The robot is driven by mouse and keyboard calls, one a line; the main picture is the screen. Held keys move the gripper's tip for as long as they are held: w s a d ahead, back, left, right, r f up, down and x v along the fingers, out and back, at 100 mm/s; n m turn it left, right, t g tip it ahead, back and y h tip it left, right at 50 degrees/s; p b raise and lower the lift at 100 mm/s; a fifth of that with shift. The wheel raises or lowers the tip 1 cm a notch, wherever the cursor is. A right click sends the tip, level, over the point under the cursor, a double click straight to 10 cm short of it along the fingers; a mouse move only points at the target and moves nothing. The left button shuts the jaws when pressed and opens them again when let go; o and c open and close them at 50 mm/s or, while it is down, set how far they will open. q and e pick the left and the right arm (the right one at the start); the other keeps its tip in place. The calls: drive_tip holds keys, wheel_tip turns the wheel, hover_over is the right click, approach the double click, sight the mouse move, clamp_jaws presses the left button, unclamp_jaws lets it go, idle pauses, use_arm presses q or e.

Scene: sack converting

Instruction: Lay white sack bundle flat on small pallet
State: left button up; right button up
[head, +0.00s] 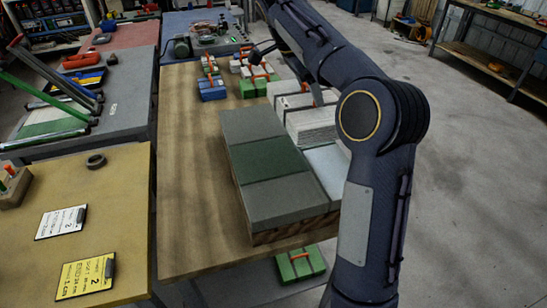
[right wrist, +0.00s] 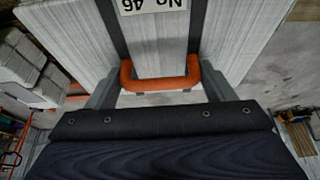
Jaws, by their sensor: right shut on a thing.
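A white bundle (right wrist: 160,45) with dark straps and a "No 46" label fills the middle of the right wrist view. My right gripper (right wrist: 158,86) is shut on its orange handle (right wrist: 160,82). In the head view, pale bundles (head: 311,124) stand beyond my right arm, which hides much of them and the gripper. A low wooden base (head: 290,232) on the table carries grey and green slabs (head: 272,160); I cannot tell if it is the small pallet. A pale flat surface (head: 327,165) shows beside it, partly hidden. My left gripper is out of view.
The wooden table (head: 190,190) is bare along its left side. Small blue (head: 212,90) and green (head: 253,88) bundles with orange handles stand at its far end. A green bundle (head: 300,264) lies below the near edge. A side table (head: 125,210) holds two cards.

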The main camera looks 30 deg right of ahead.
sight(286, 112)
drive_tip(key=shift+a, duration=0.3)
drive_tip(key=a+f, duration=0.1)
drive_tip(key=a, duration=0.1)
drive_tip(key=s+a+f, duration=0.1)
drive_tip(key=a, duration=0.1)
drive_tip(key=s+a+f+b, duration=0.1)
drive_tip(key=a, duration=0.2)
drive_tip(key=shift+a+f, duration=0.1)
drive_tip(key=shift+f, duration=0.05)
drive_tip(key=shift+s+a+f+b, duration=0.15)
drive_tip(key=shift+s+a+f, duration=0.15)
drive_tip(key=shift+a+f, duration=0.95)
drive_tip(key=shift+s+a+f+b, duration=0.2)
drive_tip(key=shift+a+f, duration=0.4)
drive_tip(key=shift+f, duration=1.3)
drive_tip(key=shift+s+a+f+b, duration=0.1)
drive_tip(key=shift+s+a+f, duration=0.25)
drive_tip(key=shift+a+f, duration=0.9)
drive_tip(key=shift+d+f, duration=0.3)
drive_tip(key=shift+f, duration=0.05)
drive_tip(key=o, duration=1.6)
drive_tip(key=shift+o, duration=0.2)
